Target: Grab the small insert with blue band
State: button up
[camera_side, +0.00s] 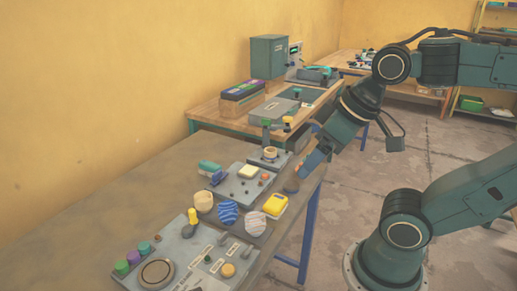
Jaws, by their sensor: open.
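Two rounded pieces with blue and pale stripes stand side by side on the work table: a bluer one (228,212) and a paler one (255,223). A plain cream cup-like piece (203,200) stands just left of them. I cannot tell at this size which small piece is the insert with the blue band. My gripper (293,184) is open at the table's right edge, low and to the upper right of the striped pieces, apart from them. Its fingertips are small and hard to make out.
A yellow block (274,205) lies between the striped pieces and my gripper. A grey fixture (240,186) with knobs stands behind, and a control panel (188,250) with colored buttons in front. The table's left side (110,215) is bare.

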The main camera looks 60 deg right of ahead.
jog(key=m+g, duration=0.6)
jog(key=m, duration=1.5)
send_over(291, 185)
notch_tip(291, 185, down, 17)
jog(key=shift+d+f, duration=0.15)
jog(key=shift+f, duration=4.25)
